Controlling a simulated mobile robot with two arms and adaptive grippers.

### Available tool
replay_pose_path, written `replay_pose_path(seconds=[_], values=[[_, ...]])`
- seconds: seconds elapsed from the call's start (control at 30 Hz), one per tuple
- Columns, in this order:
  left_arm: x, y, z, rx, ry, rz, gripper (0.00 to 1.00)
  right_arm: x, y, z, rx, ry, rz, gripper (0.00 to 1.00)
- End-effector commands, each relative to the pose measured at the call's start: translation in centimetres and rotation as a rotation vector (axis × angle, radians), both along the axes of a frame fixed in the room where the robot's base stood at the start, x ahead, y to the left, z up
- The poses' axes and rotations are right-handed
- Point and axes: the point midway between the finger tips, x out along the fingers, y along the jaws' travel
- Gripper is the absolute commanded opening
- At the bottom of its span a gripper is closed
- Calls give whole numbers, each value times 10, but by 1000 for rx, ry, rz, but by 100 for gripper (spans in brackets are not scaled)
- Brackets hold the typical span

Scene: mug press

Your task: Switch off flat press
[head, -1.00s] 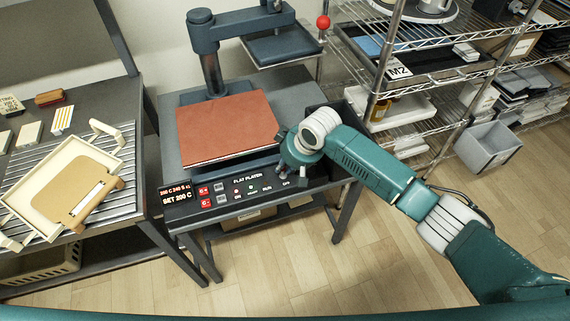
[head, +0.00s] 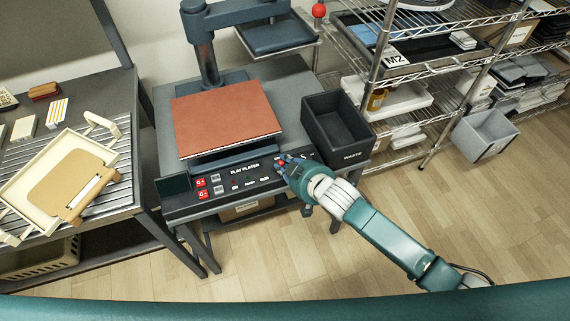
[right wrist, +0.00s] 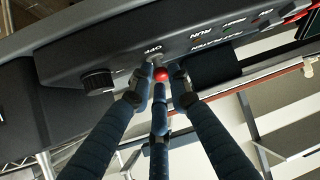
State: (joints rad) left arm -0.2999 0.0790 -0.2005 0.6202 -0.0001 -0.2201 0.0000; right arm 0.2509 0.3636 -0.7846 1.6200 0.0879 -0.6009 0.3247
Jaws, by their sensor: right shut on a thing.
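The flat press has a control panel labelled FLAT PLATEN (head: 258,169) on its front. Its display (head: 173,185) at the panel's left end is dark. A small switch with a red tip (right wrist: 161,74) sits by the OFF label in the right wrist view. My right gripper (head: 284,163) is at the right part of the panel. In the right wrist view its fingers (right wrist: 158,85) are closed in around the red-tipped switch. The fingers hide much of the switch in the head view. My left gripper is not in view.
The reddish-brown platen (head: 225,118) lies above the panel, with the upper plate (head: 275,34) swung aside. A black WASTE bin (head: 353,155) stands close right of my gripper. A black knob (right wrist: 97,82) is on the panel. Wire shelves stand at right; the floor in front is clear.

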Motion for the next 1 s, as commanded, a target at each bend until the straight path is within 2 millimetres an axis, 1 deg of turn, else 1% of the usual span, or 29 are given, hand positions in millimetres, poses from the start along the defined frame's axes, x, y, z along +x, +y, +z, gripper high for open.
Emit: replay_pose_path(seconds=[0.03,0.53,0.57,0.63,0.87,1.0], values=[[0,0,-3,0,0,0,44,-5,3,-5,8,-3,5,0],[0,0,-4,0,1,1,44,-6,3,-4,14,-23,6,0],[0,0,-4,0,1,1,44,-6,4,-4,14,-22,6,20],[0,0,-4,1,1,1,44,-6,3,-5,13,-22,6,34],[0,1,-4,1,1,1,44,-4,2,-4,11,-23,3,34],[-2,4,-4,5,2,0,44,-3,1,-3,10,-25,2,34]])
